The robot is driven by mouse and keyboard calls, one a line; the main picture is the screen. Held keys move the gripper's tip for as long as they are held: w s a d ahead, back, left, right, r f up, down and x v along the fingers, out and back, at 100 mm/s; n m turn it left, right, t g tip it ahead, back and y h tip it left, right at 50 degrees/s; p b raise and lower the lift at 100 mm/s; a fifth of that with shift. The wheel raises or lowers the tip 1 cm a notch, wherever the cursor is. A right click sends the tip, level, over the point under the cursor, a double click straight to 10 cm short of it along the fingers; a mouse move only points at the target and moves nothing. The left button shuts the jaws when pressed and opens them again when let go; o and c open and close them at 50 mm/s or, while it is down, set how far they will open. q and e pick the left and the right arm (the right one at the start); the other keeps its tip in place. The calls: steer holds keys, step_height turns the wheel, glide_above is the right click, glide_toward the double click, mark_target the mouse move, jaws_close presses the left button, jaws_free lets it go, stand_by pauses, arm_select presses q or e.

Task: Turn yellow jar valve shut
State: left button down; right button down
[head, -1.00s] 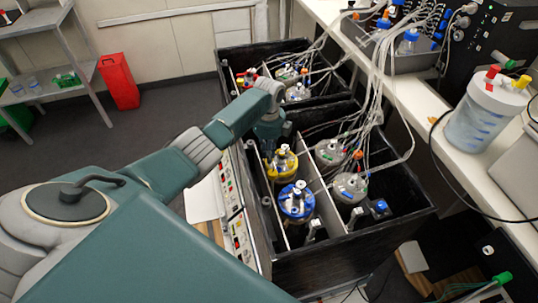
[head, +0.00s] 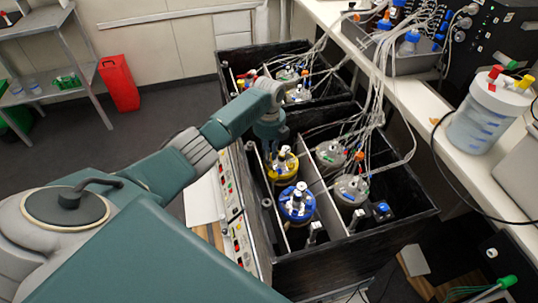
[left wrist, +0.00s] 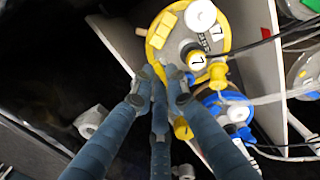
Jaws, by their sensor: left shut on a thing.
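The yellow jar (head: 284,166) has a yellow lid and stands in the near black shaker box, just behind the blue jar (head: 297,203). My left gripper (head: 270,147) reaches down from above at the yellow jar's left edge. In the left wrist view the yellow lid (left wrist: 163,30) bears the number 7. There my left gripper (left wrist: 161,75) has its fingertips together at the lid's near edge, shut on the yellow jar valve, which the fingers mostly hide. A yellow part (left wrist: 182,128) shows beside the right finger. My right gripper is not in view.
Several grey-lidded jars (head: 351,188) with hoses stand in the right-hand row. White dividers (left wrist: 268,80) separate the rows. Hoses (head: 382,100) rise to the bench at the right. A white container (head: 480,125) stands on that bench.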

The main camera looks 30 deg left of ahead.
arm_select(q)
steer(key=c, duration=2)
jaws_free()
steer(key=shift+r, duration=0.1)
step_height(320, 180, up, 12)
